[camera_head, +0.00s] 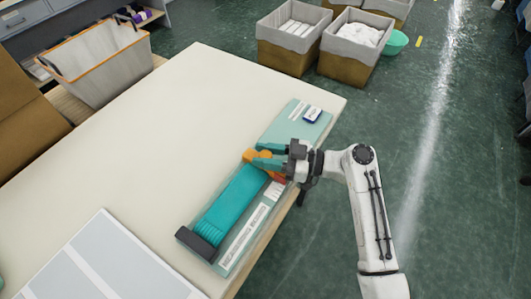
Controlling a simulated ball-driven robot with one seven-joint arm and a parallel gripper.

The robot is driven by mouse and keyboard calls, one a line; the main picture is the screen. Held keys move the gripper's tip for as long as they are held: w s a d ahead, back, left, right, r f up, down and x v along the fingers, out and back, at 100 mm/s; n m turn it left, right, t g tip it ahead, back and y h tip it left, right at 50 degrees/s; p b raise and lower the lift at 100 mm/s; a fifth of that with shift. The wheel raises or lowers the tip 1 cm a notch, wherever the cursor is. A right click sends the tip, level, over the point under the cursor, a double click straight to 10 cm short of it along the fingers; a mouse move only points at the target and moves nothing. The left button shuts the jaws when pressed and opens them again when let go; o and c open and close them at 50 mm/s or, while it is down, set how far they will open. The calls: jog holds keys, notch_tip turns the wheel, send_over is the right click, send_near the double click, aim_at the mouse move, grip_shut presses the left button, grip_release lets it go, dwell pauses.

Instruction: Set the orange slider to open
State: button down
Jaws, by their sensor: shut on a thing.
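The orange slider (249,155) sits on a teal panel (287,123) near the right edge of the table. My gripper (266,157) is shut on the slider, and its fingers hide part of it. A teal ribbed strip (235,205) runs from the slider down to a dark end block (197,242). A white printed label strip (240,240) lies along the right side of the panel; its text is too small to read.
The pale table (150,140) is clear left of the panel. A grey and white sheet (105,265) lies at the near left. Fabric-lined bins (290,45) stand on the floor beyond, and a large basket (95,65) is at the far left.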

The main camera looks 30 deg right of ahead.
jog(key=shift+w+d+r, duration=0.1)
jog(key=shift+w+r, duration=0.05)
jog(key=shift+r, duration=0.05)
jog(key=w+d+b, duration=0.2)
jog(key=d+b, duration=0.1)
jog(key=w+d+b, duration=0.2)
jog(key=d+b, duration=0.2)
jog(key=w+d+b, duration=0.2)
jog(key=d+b, duration=0.2)
jog(key=shift+w+d, duration=0.15)
jog(key=shift+w, duration=0.15)
jog(key=shift+w+d, duration=0.15)
jog(key=shift+d, duration=0.15)
jog(key=shift+w+d+r, duration=0.1)
jog(key=shift+d+r, duration=0.05)
jog(key=shift+r, duration=0.1)
jog(key=c, duration=0.9)
grip_release()
jog(key=shift+d, duration=0.1)
jog(key=shift+o, duration=0.4)
jog(key=shift+f, duration=0.2)
jog(key=b+v, duration=0.1)
jog(key=v, duration=1)
jog(key=shift+b, duration=0.35)
